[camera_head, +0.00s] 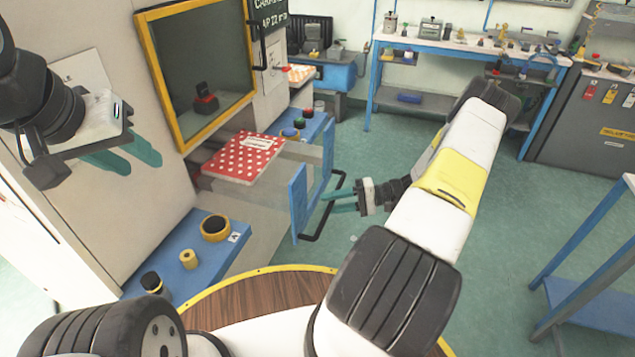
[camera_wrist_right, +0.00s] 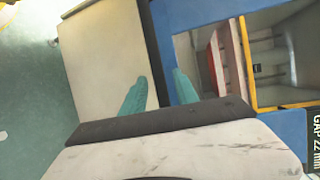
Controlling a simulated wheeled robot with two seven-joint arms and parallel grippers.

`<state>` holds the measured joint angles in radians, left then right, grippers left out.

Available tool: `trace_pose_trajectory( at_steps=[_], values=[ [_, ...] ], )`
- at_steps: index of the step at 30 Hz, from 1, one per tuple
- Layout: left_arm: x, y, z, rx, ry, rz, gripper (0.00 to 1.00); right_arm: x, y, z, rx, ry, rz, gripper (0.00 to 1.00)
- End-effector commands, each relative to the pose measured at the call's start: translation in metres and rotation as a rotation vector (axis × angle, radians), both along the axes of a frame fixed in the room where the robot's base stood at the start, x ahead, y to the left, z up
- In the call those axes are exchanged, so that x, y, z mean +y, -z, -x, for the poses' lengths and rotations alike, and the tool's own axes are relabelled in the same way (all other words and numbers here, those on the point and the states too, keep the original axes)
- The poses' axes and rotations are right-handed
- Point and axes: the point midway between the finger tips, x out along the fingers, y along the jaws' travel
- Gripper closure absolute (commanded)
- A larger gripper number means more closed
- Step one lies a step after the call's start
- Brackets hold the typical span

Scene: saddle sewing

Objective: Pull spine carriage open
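The spine carriage appears to be the sliding unit with a blue front panel (camera_head: 299,203) and clear sides, standing out from the pale machine. A black bar handle (camera_head: 318,225) is on its front. My right gripper (camera_head: 328,202) is at this handle, its teal fingers overlapping the bar in the head view. In the right wrist view its fingers (camera_wrist_right: 160,95) are apart, with a blue edge beyond them. I cannot tell whether they touch the handle. My left gripper (camera_head: 126,158) is open and empty, in front of the machine's left side, away from the carriage.
A red polka-dot pad (camera_head: 243,158) lies behind the carriage front. A yellow-framed window (camera_head: 150,55) is above it. A blue ledge (camera_head: 190,275) holds a roll and spools. A round wooden top (camera_head: 265,298) is close in front.

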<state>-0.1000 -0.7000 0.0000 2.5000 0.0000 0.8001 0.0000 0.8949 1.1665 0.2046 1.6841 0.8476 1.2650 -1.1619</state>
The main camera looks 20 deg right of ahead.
Motion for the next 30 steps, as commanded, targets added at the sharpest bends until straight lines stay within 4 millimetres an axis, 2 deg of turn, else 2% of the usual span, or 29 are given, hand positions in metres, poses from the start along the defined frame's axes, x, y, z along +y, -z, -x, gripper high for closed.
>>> trace_pose_trajectory(
  at_steps=[10,21,25,30],
  values=[
    [0.000,0.000,0.000,0.000,0.000,0.000,0.64,-0.005,-0.001,0.000,-0.002,0.003,0.001,0.64],
    [0.000,0.000,0.000,0.000,0.000,0.000,0.64,-0.061,-0.011,0.013,-0.003,0.004,0.001,0.64],
    [0.000,0.000,0.000,0.000,0.000,0.000,0.64,-0.072,-0.014,0.016,-0.001,0.002,0.000,0.64],
    [0.000,0.000,0.000,0.000,0.000,0.000,0.64,-0.075,-0.014,0.017,0.000,0.001,0.000,0.64]
  ],
)
